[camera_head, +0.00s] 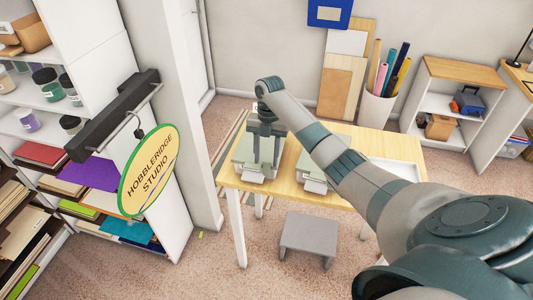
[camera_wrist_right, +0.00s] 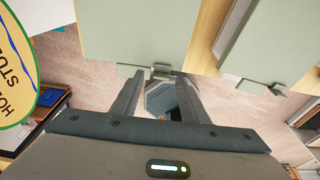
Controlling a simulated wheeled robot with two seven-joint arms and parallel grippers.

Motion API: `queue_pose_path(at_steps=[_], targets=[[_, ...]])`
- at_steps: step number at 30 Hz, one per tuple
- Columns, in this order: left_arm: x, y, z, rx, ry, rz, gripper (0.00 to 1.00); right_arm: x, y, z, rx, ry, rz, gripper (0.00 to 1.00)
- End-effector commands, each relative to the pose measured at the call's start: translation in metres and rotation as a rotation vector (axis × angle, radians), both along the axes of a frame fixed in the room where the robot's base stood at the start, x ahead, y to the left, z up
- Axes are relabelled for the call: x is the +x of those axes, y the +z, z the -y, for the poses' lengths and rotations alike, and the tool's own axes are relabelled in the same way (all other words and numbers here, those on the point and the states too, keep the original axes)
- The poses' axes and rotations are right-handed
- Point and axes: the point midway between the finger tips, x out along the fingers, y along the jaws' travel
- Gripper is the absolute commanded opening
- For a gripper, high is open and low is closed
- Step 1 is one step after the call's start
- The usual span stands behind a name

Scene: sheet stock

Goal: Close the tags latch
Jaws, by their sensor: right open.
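Two pale green boxes stand side by side on the wooden table, the left box (camera_head: 243,152) and the right box (camera_head: 325,162). Each has a light metal latch on its near edge: the left latch (camera_wrist_right: 147,72) and the right latch (camera_wrist_right: 262,87) in the wrist view. No readable label shows which is the tags one, and I cannot tell whether either latch is closed. My right gripper (camera_head: 265,140) is over the left box. In the wrist view its open, empty fingers (camera_wrist_right: 160,92) point at the left latch's edge; contact is unclear. My left gripper is out of view.
The wooden table (camera_head: 378,146) has a white tray (camera_head: 400,172) at its right. A grey stool (camera_head: 309,234) stands in front. A hanging oval sign (camera_head: 150,170) and full shelves are at the left. A bin of rolls (camera_head: 376,106) stands behind.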

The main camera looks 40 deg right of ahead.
Motion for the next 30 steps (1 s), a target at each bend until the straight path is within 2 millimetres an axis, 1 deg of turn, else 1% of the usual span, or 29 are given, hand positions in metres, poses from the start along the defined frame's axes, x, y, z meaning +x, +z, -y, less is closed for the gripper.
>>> queue_pose_path(at_steps=[5, 11, 12, 14, 21, 30], targets=[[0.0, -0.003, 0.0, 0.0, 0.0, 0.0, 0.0, 0.001, 0.005, 0.001, -0.001, 0.0, 0.002, 0.41], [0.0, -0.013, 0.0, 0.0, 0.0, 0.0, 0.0, 0.004, 0.022, 0.004, -0.002, -0.001, 0.004, 0.41], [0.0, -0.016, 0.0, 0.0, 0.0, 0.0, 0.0, 0.005, 0.028, 0.005, -0.002, 0.0, 0.005, 0.41], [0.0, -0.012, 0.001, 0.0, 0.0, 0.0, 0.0, 0.007, 0.042, 0.008, -0.005, 0.0, 0.005, 0.41], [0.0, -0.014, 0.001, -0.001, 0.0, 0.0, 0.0, 0.012, 0.087, 0.014, -0.005, -0.001, 0.003, 0.41], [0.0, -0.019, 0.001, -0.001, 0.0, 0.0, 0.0, 0.018, 0.135, 0.02, -0.003, 0.0, 0.003, 0.41]])
